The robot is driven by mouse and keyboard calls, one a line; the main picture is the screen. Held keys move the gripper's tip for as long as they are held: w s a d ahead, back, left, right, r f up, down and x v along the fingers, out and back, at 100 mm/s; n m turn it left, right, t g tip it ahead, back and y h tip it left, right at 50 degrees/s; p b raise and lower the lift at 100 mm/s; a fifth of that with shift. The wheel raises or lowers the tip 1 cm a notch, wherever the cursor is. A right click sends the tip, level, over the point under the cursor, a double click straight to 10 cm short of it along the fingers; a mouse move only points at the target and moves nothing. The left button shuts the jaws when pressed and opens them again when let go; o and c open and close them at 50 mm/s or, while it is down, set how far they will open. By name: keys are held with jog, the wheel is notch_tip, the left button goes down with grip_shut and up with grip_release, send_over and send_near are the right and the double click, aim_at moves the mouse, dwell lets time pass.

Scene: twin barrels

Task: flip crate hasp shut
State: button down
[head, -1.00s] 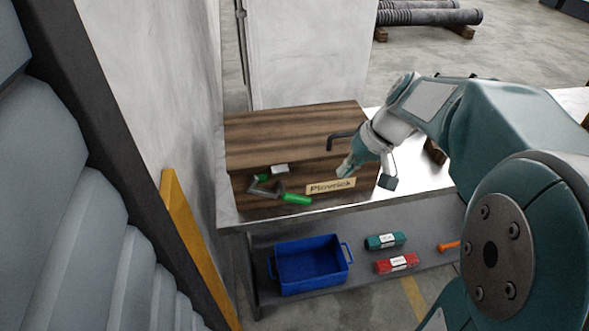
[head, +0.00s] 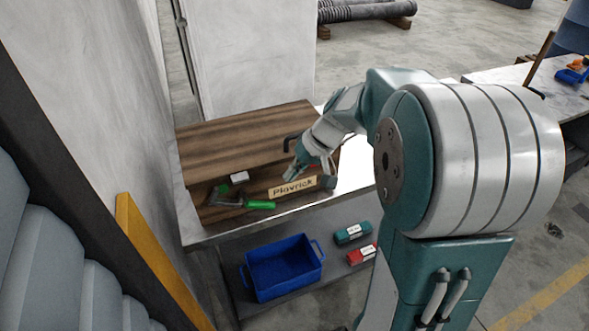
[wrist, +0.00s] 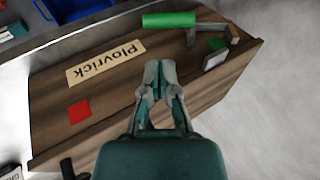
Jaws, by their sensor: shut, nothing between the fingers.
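The brown wooden crate (head: 235,142) with a "Plovrick" label (head: 292,187) stands on a bench. At its front left is the hasp, a grey bent metal bar with a green handle (head: 260,205). In the wrist view the green handle (wrist: 168,20) lies past my fingertips, with the grey bar (wrist: 214,29) to its right. A white piece (head: 239,177) with a green part sits near the hasp; it also shows in the wrist view (wrist: 215,59). My gripper (head: 291,176) is shut and empty, in front of the crate by the label, apart from the handle. It fills the wrist view's centre (wrist: 160,66).
A red patch (wrist: 79,111) is on the crate front. A blue bin (head: 283,268), a teal box (head: 352,232) and a red box (head: 361,254) are on the lower shelf. A yellow post (head: 150,255) and wall stand left. A black handle (head: 291,142) is near the crate's right end.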

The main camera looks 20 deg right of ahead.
aim_at(273, 206)
jog(key=x, duration=0.9)
jog(key=shift+f, duration=0.3)
jog(key=shift+f, duration=0.1)
jog(key=shift+f+y, duration=0.65)
jog(key=shift+y, duration=0.45)
jog(key=f+y, duration=0.1)
jog(key=y, duration=0.2)
jog(key=shift+a+f+m+y, duration=0.3)
jog(key=shift+f+m, duration=0.1)
jog(key=a+f+y, duration=0.1)
jog(key=y, duration=0.1)
jog(key=a+f+y, duration=0.1)
jog(key=y, duration=0.1)
jog(key=shift+a+m+t+y, duration=0.1)
jog(key=shift+m+t+y, duration=0.2)
jog(key=shift+t+y, duration=0.1)
jog(key=shift+a+f, duration=0.1)
jog(key=shift+a, duration=0.05)
